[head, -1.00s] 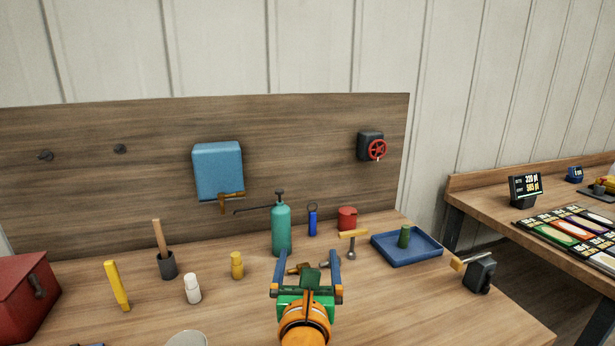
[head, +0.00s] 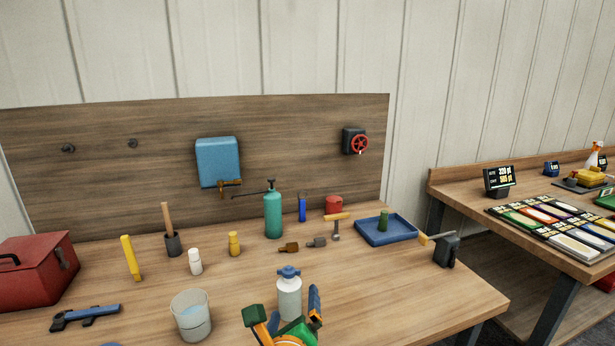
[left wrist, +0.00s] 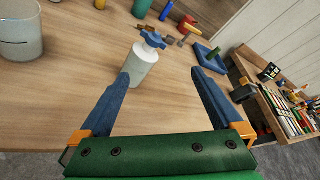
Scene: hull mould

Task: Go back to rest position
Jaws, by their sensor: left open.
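My left gripper (head: 286,312) is at the bottom middle of the head view, low over the front of the workbench (head: 400,290). Its blue-tipped fingers are spread wide with nothing held between them. In the left wrist view the fingers (left wrist: 162,76) frame a white bottle (left wrist: 145,68) with a blue knobbed cap, which stands upright just beyond the tips, seemingly apart from both. The bottle also shows in the head view (head: 289,300), its base partly hidden by my gripper. My right gripper is not in view.
A green pump bottle (head: 273,215), hammer (head: 336,228) and blue tray (head: 386,238) stand farther back. The bench's front right is bare.

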